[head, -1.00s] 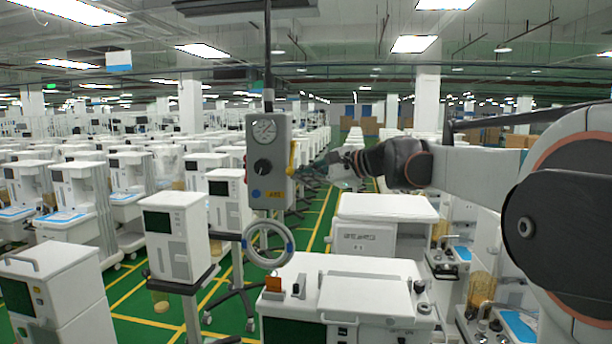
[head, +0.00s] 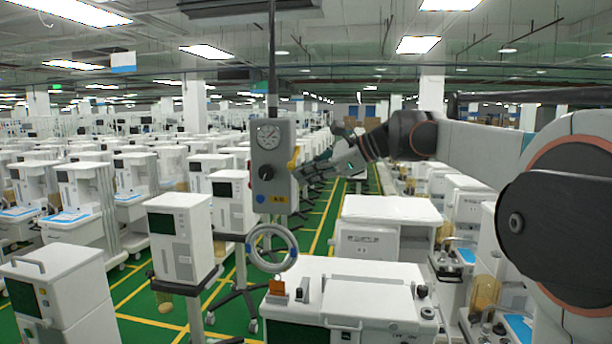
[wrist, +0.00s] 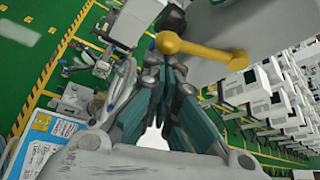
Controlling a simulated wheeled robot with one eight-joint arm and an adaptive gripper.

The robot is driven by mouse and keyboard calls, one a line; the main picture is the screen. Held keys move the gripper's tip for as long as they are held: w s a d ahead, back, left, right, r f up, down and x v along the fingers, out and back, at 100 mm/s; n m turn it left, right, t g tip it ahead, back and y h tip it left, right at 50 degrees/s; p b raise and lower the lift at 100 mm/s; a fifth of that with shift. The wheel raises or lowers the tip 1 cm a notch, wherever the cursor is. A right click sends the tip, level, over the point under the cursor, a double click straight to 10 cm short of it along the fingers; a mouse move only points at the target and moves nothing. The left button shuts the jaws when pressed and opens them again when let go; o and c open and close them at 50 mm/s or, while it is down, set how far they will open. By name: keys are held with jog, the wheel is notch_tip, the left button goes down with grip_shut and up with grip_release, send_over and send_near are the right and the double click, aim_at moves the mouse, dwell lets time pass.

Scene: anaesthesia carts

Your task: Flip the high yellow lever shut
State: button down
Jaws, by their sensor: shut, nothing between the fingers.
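A grey control box (head: 274,187) hangs from a dark pole in the head view, with a round gauge and a black knob on its front. The yellow lever (head: 295,158) is on the box's right side, its upper end leaning slightly right. In the wrist view the lever (wrist: 203,50) crosses just ahead of my fingers, a round knob at one end. My gripper (head: 302,174) is shut and empty, just right of the lever's lower part. In the wrist view my gripper (wrist: 164,66) has its tips close below the lever; whether they touch it I cannot tell.
A grey ring handle (head: 271,248) hangs below the box. A white cart (head: 350,285) stands below in front, and another white cart (head: 390,210) is behind it to the right. Rows of carts fill the left side. A green aisle with yellow lines runs behind the box.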

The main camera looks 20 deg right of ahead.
jog(key=shift+w+d+r, duration=0.2)
jog(key=shift+w+d, duration=0.2)
jog(key=shift+w, duration=0.2)
jog(key=shift+s, duration=0.1)
jog(key=v, duration=1.2)
